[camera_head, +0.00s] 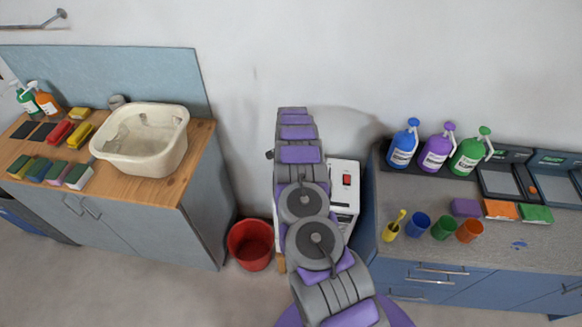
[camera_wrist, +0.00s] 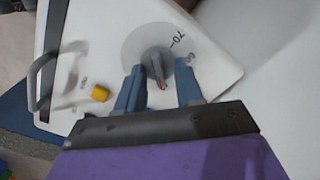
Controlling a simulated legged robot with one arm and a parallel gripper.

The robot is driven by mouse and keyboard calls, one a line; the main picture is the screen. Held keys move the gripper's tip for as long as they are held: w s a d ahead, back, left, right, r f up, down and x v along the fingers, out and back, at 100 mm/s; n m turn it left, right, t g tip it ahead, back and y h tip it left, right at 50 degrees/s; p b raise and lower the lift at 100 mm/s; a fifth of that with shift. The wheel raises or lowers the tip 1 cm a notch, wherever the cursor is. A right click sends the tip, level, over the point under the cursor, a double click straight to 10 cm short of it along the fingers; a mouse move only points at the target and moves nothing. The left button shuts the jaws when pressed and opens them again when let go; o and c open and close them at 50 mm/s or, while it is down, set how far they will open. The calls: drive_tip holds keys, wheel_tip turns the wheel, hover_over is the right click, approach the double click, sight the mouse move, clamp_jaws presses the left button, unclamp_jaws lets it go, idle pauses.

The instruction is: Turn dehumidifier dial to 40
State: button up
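The white dehumidifier (camera_head: 345,210) stands on the floor against the wall between the two counters, partly hidden behind my arm. In the wrist view its white top (camera_wrist: 215,75) carries a round grey dial plate (camera_wrist: 138,42) with a dark grey knob (camera_wrist: 157,64). A "70" mark shows on the plate, with another mark partly hidden near the right finger. A small red mark shows at the knob's near end. My gripper (camera_wrist: 160,80) is open, with its blue fingers on either side of the knob and gaps visible. The head view hides my gripper behind my arm.
A yellow button (camera_wrist: 100,93) and a grey handle (camera_wrist: 47,80) are left of the dial. A red switch (camera_head: 347,180) is on the dehumidifier. A red bucket (camera_head: 250,245) stands to its left. A wooden-topped counter (camera_head: 190,190) and a blue counter (camera_head: 480,255) flank it.

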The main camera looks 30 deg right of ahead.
wheel_tip(320, 180, up, 17)
drive_tip(key=shift+r+p, duration=0.15)
drive_tip(key=shift+p, duration=0.25)
idle(0.7)
